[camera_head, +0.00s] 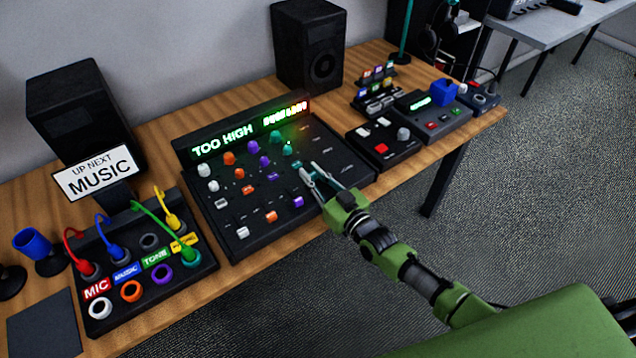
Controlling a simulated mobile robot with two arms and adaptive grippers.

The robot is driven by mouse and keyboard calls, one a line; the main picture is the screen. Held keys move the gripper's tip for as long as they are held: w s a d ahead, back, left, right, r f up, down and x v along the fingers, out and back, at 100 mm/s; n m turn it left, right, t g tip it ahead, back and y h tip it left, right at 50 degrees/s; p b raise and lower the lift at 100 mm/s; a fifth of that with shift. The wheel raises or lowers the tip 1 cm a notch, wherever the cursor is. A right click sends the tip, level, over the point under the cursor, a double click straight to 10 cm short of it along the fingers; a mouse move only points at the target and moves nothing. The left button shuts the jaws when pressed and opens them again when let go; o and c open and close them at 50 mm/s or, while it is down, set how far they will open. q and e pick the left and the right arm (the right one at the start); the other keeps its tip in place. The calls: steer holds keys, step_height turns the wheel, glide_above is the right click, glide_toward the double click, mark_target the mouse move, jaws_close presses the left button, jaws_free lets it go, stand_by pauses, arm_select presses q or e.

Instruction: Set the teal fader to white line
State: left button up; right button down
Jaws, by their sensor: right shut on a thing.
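The black mixer (225,240) on the wooden table has columns of white, orange, purple and teal controls. Its display (222,142) reads "TOO HIGH" in green, beside a lit red and green meter. My right gripper (312,174) reaches in from the lower right over the teal column and is shut on the teal fader. The fader's cap and the white line are mostly hidden by the fingers or too small to tell. The white fader (242,231), orange fader (271,216) and purple fader (298,201) sit near the front edge. My left gripper is not in view.
A patch box (205,262) with coloured cables stands left of the mixer, below a "MUSIC" sign (97,172). Two black speakers stand behind. Small button boxes (380,148) stand at the right. Open floor lies to the right of the table.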

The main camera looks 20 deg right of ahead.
steer(key=shift+s, duration=0.1)
steer(key=c, duration=1.9)
jaws_free()
steer(key=v, duration=1.2)
